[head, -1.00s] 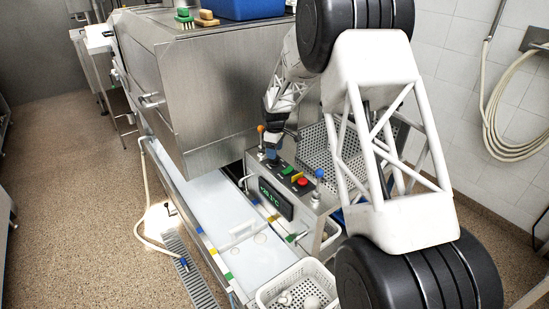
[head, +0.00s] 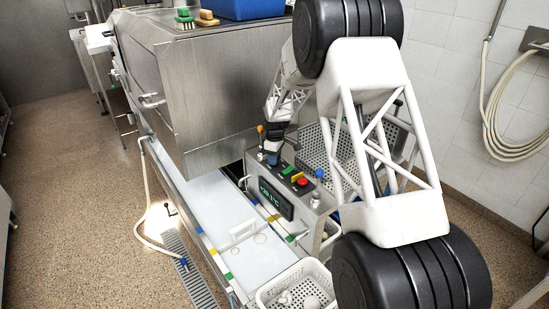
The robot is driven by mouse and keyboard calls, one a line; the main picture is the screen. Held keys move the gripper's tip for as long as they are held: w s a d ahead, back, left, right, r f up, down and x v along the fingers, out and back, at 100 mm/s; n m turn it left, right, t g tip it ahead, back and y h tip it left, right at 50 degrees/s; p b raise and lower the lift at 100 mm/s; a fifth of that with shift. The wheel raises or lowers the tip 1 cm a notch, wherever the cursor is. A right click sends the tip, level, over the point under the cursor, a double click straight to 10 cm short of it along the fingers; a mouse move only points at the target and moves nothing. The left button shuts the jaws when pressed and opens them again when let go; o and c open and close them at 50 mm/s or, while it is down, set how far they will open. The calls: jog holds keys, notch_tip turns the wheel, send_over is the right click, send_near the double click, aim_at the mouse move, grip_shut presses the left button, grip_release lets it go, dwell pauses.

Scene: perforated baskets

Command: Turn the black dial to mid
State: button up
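The control box (head: 296,213) stands in the middle of the head view, with a green-lit display (head: 277,198) on its front. On its top are a green control (head: 288,171), a yellow control (head: 296,176) and a red button (head: 303,182). An orange-topped lever (head: 260,129) and a blue-topped lever (head: 320,173) stand at its ends. My gripper (head: 271,158) is low over the far left part of the box top. Its fingers are small and dark here, so I cannot tell whether they are open or touching a control. The black dial cannot be made out; my gripper may hide it.
A large steel machine (head: 212,95) stands left of the box, carrying a blue bin (head: 249,8) and brushes (head: 184,18). A perforated basket (head: 313,146) is behind my arm. A white basket (head: 262,297) with pale items sits in front. A white trough (head: 225,215) runs along the left.

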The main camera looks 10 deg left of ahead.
jog(key=shift+c, duration=0.8)
jog(key=shift+m, duration=0.4)
jog(key=m, duration=1.1)
jog(key=shift+d, duration=0.1)
jog(key=o, duration=0.9)
